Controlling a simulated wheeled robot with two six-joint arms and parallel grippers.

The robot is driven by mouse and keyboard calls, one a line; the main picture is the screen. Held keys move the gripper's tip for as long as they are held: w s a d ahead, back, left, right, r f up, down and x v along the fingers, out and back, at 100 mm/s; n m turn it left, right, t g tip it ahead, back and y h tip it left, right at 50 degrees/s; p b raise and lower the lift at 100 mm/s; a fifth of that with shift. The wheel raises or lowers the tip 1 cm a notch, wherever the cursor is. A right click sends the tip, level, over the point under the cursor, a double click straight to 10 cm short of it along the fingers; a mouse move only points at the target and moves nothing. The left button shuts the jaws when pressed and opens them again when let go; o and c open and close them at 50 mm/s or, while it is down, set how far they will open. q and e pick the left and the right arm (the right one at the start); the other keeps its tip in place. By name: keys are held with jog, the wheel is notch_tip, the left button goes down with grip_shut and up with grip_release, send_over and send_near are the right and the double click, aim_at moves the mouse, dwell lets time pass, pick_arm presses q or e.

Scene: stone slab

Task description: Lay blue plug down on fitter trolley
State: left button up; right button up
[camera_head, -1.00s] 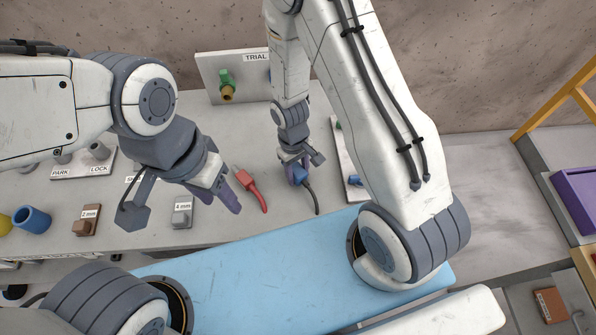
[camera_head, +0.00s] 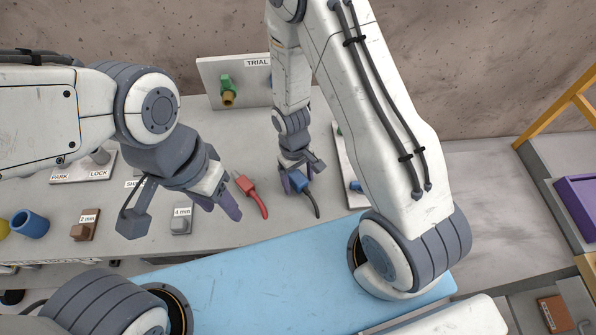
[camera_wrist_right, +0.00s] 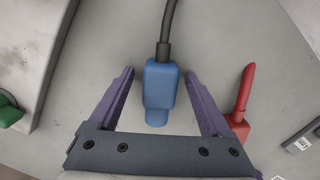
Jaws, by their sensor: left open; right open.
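The blue plug (camera_head: 303,183) lies on the grey worktop (camera_head: 262,222), its dark cable trailing toward the front. In the right wrist view the plug (camera_wrist_right: 161,85) sits between the two purple fingers of my right gripper (camera_wrist_right: 160,77), with a visible gap on each side. My right gripper (camera_head: 297,178) is open around or just above it; the exact height is unclear. My left gripper (camera_head: 218,206) is open and empty, held to the left of the red plug (camera_head: 251,190). No label on the worktop names it as the fitter trolley.
The red plug also shows close right of the fingers in the right wrist view (camera_wrist_right: 239,105). A TRIAL panel (camera_head: 215,72) with a green-and-brass fitting (camera_head: 227,92) stands behind. Labelled blocks and a blue cylinder (camera_head: 31,223) lie left.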

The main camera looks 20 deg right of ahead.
aim_at(296, 175)
jog(key=r, duration=0.6)
jog(key=w+r+b, duration=0.1)
jog(key=r, duration=0.3)
jog(key=shift+a, duration=0.25)
jog(key=s+a+r+n, duration=0.1)
jog(key=s+a+r, duration=0.2)
jog(key=s+r, duration=0.4)
jog(key=s+a+r+n+t+y, duration=0.1)
jog(key=s+a+r, duration=0.3)
jog(key=s+r, duration=0.4)
jog(key=shift+s+a+n, duration=0.2)
jog(key=shift+s+n, duration=0.15)
jog(key=shift+n, duration=0.35)
